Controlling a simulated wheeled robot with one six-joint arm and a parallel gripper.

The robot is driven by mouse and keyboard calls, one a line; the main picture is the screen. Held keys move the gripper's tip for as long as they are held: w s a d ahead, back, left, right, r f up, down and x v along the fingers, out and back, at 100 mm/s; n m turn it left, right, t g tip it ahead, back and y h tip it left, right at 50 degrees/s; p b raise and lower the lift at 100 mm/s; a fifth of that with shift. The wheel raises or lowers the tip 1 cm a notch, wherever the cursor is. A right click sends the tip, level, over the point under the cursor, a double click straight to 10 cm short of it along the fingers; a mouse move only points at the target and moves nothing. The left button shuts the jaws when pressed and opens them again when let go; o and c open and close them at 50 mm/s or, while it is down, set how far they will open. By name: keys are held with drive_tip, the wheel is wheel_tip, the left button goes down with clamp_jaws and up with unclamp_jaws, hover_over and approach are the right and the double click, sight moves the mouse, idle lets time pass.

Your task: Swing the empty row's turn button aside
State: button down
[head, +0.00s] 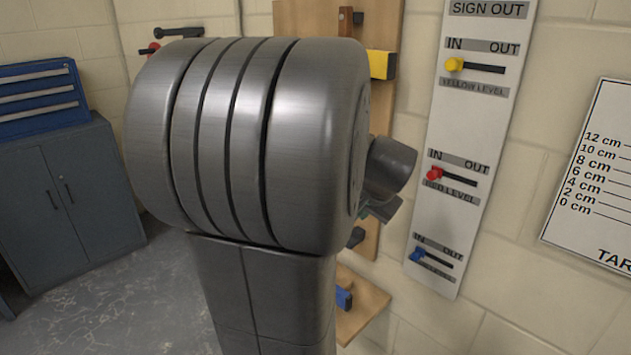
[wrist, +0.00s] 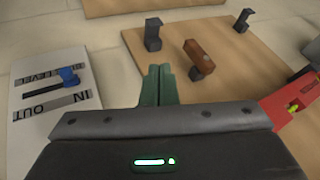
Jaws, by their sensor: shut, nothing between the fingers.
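In the wrist view a brown turn button (wrist: 198,53) sits on a dark post on the wooden board, its bar slanting in the picture. Two dark pegs, one on the left (wrist: 153,34) and one at the top (wrist: 243,20), stand beside it with no level on them. My gripper (wrist: 159,85) has its green fingers shut together and empty. They appear to the left of and below the turn button, apart from it in the picture. The head view hides this button behind my arm.
A red level (wrist: 293,98) is at the right of the wrist view. The head view shows a yellow level (head: 381,64) on the board, a blue one (head: 343,298) by the wooden shelf (head: 365,308), and a sign-out panel (head: 470,130) with every slider at IN.

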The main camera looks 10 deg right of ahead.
drive_tip(key=w+a+f, duration=0.1)
drive_tip(key=w+f, duration=0.5)
drive_tip(key=w, duration=0.4)
drive_tip(key=shift+w+a+f+p, duration=0.15)
drive_tip(key=shift+w+f+p, duration=0.1)
drive_tip(key=shift+w+p, duration=0.1)
drive_tip(key=shift+f+m+t+b, duration=0.1)
drive_tip(key=shift+m+t+b, duration=0.2)
drive_tip(key=shift+b, duration=0.1)
drive_tip(key=shift+f+b, duration=0.15)
drive_tip(key=shift+b, duration=0.5)
